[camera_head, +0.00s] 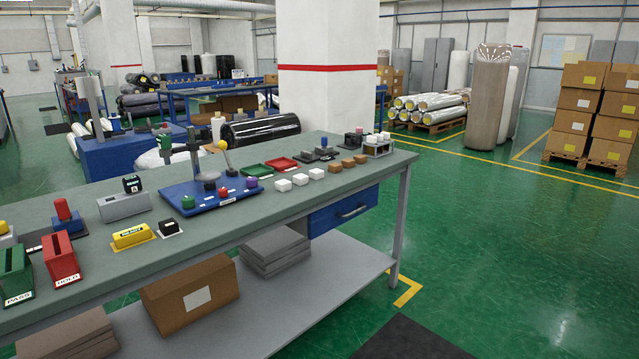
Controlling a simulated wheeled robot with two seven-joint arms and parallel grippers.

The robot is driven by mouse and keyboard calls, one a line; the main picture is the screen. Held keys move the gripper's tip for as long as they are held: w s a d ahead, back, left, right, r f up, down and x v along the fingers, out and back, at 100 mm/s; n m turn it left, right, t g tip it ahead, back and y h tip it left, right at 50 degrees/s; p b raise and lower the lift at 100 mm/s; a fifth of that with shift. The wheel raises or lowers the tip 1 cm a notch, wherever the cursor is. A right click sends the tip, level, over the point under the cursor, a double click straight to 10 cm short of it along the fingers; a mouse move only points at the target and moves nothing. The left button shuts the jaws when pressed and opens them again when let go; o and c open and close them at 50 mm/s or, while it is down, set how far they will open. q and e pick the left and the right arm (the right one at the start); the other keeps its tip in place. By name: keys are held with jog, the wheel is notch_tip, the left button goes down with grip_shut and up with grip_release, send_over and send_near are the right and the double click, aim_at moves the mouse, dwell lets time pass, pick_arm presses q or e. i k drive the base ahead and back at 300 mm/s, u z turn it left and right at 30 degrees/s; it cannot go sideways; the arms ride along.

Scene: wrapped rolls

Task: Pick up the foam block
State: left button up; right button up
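A row of small blocks lies on the grey-green workbench (245,222), near its front edge right of the middle. The row has three white blocks (300,180) on the left and three brown blocks (347,164) on the right. The white ones may be foam, but I cannot tell for sure which one is the foam block. Nothing is touching the blocks from above. Neither of my grippers shows in the head view.
Left of the row stands a blue base (212,198) with coloured knobs and an upright post. Behind are a green tray (257,170) and a red tray (282,164). A metal rack (378,150) stands at the right end.

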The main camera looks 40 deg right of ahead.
aim_at(282, 186)
jog(key=z, duration=0.75)
jog(key=i, duration=1.1)
jog(key=z, duration=0.7)
jog(key=i, duration=0.55)
jog(key=z, duration=0.05)
